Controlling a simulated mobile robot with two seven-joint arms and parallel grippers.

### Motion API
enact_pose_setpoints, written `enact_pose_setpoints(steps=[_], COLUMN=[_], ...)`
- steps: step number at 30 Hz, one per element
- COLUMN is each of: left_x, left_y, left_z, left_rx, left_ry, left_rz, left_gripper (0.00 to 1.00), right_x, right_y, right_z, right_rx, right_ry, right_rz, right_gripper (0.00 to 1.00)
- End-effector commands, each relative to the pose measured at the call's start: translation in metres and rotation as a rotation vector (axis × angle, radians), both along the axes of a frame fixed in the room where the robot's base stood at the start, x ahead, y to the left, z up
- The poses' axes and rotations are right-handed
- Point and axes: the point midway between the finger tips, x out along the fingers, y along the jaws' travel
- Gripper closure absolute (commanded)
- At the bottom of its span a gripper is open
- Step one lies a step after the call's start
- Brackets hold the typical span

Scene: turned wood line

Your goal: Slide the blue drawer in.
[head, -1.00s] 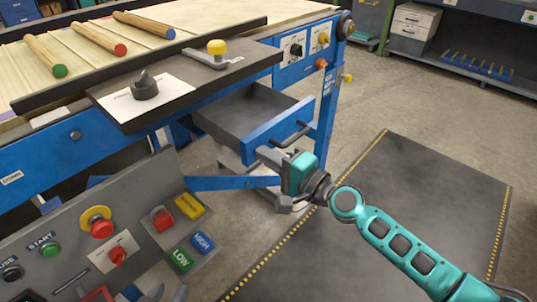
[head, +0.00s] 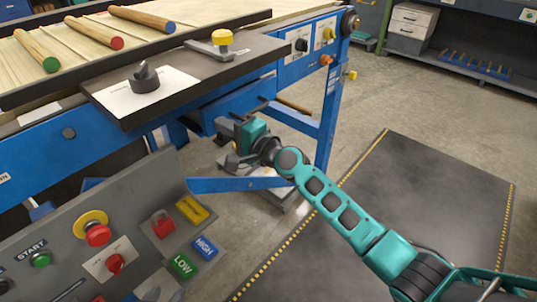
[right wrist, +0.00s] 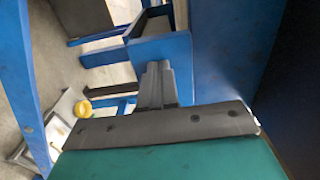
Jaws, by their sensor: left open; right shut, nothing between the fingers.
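A blue brace (head: 240,184) runs below my right gripper. A control panel (head: 110,230) with buttons stands at front left. Several wooden handles (head: 95,32) lie on the bench. A dark floor mat (head: 430,210) leaves free room at right.

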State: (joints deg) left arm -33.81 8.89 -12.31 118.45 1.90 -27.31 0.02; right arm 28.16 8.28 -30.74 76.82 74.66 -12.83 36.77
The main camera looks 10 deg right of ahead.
Motion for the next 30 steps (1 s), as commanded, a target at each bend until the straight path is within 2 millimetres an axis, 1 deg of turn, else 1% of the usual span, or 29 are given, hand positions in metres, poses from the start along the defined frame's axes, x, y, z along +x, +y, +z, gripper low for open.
enact_pose_setpoints(steps=[3, 13, 23, 30], left_x=[-0.0001, -0.0003, -0.0009, -0.0009], left_y=[0.0008, 0.0006, -0.002, -0.002], left_z=[-0.0045, -0.0048, -0.0038, -0.0007], left_rx=[0.003, 0.002, -0.009, -0.008], left_ry=[0.0, 0.001, 0.002, 0.002], left_rz=[-0.002, -0.001, 0.005, 0.006], left_gripper=[0.57, 0.57, 0.57, 0.57], right_x=[0.0052, 0.0089, 0.0082, 0.0034], right_y=[0.0038, 0.006, 0.0069, 0.0085], right_z=[-0.0008, 0.0032, 0.0049, 0.0037], right_rx=[-0.001, 0.002, 0.005, 0.004], right_ry=[-0.001, -0.006, -0.008, -0.004], right_rz=[0.0, -0.003, -0.004, -0.002], right_gripper=[1.0, 1.0, 1.0, 1.0])
